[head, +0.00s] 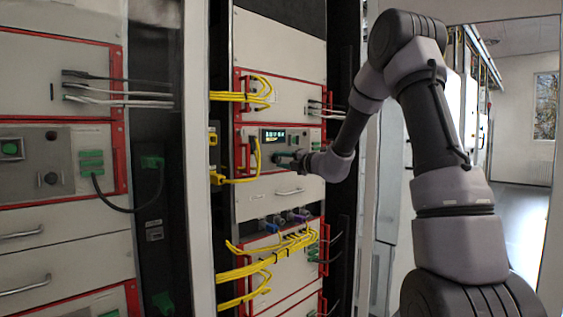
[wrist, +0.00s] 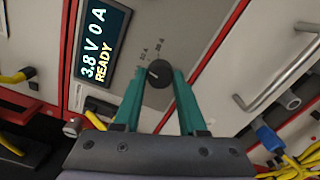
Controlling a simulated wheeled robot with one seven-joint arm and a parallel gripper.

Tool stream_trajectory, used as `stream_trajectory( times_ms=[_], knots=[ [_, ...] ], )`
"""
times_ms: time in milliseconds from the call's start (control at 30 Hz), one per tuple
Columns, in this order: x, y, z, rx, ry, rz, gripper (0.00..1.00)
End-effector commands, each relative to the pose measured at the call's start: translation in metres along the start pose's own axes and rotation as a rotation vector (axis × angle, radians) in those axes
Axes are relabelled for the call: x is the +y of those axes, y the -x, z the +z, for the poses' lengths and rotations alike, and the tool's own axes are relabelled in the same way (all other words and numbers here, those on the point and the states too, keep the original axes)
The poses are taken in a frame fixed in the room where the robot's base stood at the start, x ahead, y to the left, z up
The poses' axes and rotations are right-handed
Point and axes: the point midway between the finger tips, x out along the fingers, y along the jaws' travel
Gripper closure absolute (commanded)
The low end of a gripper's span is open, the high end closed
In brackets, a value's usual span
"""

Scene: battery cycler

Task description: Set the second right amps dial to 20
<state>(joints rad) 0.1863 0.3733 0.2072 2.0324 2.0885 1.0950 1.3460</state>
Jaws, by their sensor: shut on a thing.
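The amps dial (wrist: 158,74) is a small black round knob with a pale pointer line on a grey panel, seen in the wrist view. Small printed marks sit around its edge; one seems to read 20 A or similar, but they are too small to be sure. My gripper (wrist: 158,80) has its two green fingers closed on the sides of the dial. A display (wrist: 102,45) beside it reads 3.8 V 0 A READY. In the head view my gripper (head: 292,157) is at the panel just below the lit display (head: 272,136), and it hides the dial.
Yellow cables (head: 285,243) hang from the unit below, and another yellow cable (head: 256,162) is left of the display. A metal drawer handle (head: 289,191) sits below the panel. Red frames border the units. A second rack (head: 50,240) stands at left.

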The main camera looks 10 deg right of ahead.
Motion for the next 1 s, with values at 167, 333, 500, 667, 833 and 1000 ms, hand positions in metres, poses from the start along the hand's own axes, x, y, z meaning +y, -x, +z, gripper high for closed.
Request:
stream_trajectory(
  times_ms=[167, 333, 500, 667, 833, 1000],
  knots=[
    [-0.0010, 0.0005, 0.0007, -0.001, -0.093, -0.002, 1.00],
    [-0.0011, 0.0005, 0.0007, -0.001, -0.148, -0.002, 1.00],
    [-0.0012, 0.0005, 0.0007, -0.002, -0.173, -0.002, 1.00],
    [-0.0012, 0.0006, 0.0007, -0.002, -0.177, -0.002, 1.00],
    [-0.0013, 0.0006, 0.0008, -0.002, -0.177, -0.002, 1.00],
    [-0.0012, 0.0006, 0.0007, -0.002, -0.176, -0.002, 0.29]
  ],
)
